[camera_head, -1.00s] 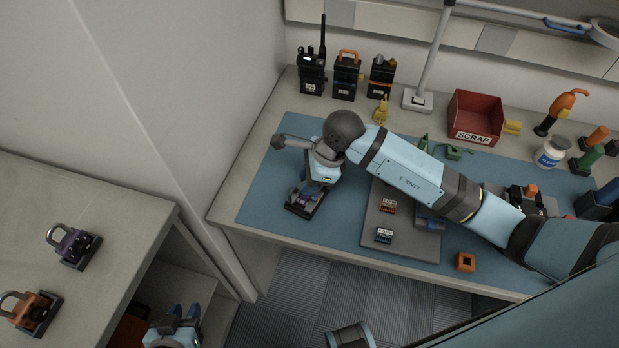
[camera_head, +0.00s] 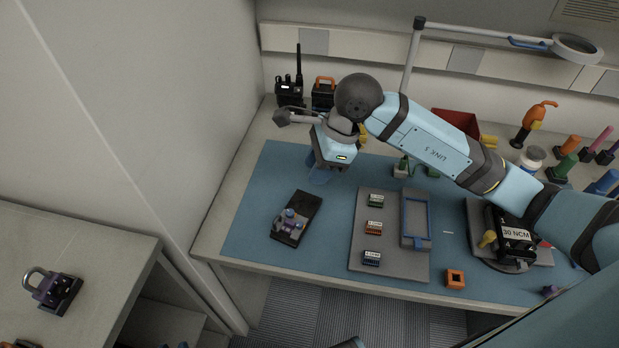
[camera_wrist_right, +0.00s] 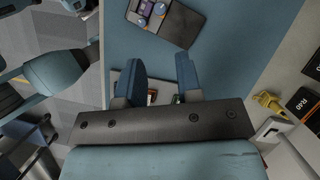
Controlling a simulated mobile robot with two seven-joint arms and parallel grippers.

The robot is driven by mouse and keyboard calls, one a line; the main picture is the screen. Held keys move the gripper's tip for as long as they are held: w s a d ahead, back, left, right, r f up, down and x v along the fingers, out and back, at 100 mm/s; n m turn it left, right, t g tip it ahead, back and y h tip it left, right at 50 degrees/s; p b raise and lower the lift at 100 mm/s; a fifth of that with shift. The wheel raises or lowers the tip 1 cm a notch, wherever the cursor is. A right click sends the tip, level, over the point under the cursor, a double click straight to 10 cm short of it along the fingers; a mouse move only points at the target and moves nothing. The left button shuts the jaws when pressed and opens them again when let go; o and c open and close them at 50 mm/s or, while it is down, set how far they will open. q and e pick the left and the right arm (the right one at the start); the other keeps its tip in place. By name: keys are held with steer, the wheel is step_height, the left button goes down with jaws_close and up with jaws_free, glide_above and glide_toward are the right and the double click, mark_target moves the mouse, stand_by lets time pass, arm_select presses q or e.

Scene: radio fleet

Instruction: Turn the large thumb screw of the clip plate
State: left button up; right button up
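The clip plate (camera_head: 296,218) is a dark plate with purple blocks and small light-blue knobs, lying flat on the blue mat. Its end also shows at the top of the right wrist view (camera_wrist_right: 172,24). I cannot tell which knob is the large thumb screw. My right gripper (camera_head: 320,178) is above the mat, behind the plate and apart from it. In the right wrist view its blue fingers (camera_wrist_right: 158,78) are spread with nothing between them.
A grey board (camera_head: 390,262) with small connectors and a blue frame lies right of the plate. An orange block (camera_head: 455,279) and a 30 NCM device (camera_head: 514,238) are further right. Radios (camera_head: 290,90) stand at the back. A purple padlock part (camera_head: 52,290) sits on the left cabinet.

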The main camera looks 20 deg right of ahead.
mark_target(290, 212)
steer(key=shift+d+r, duration=0.1)
steer(key=shift+r, duration=0.1)
